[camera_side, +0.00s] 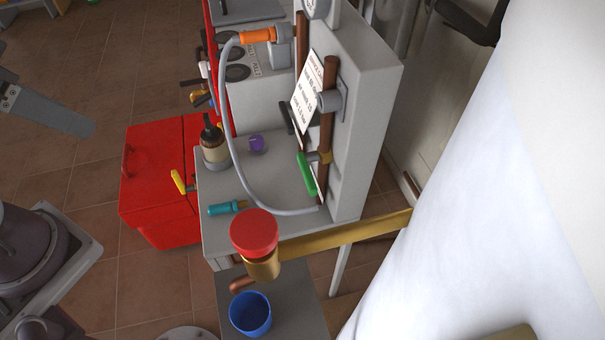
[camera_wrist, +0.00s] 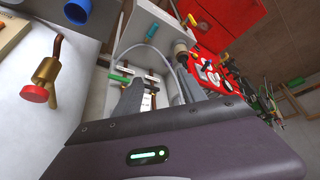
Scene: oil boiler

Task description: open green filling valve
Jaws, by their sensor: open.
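The green filling valve handle (camera_side: 306,173) sits on a brown vertical pipe at the front of the light grey boiler panel in the side view. The handle lies roughly along the pipe, slightly tilted. It also shows in the wrist view (camera_wrist: 119,77), left of centre, beyond my left finger. My gripper (camera_wrist: 160,92) is open in the wrist view, with two grey fingers apart and no object visibly held between them. The fingers point toward the panel, and the handle appears apart from them. The gap to the handle is hard to judge.
A grey hose (camera_side: 236,160) loops in front of the panel. A red-capped brass valve (camera_side: 254,232) projects above a blue cup (camera_side: 250,314). A bottle (camera_side: 213,145), purple object (camera_side: 258,143) and teal tool (camera_side: 227,208) rest on the grey surface beside a red toolbox (camera_side: 155,185).

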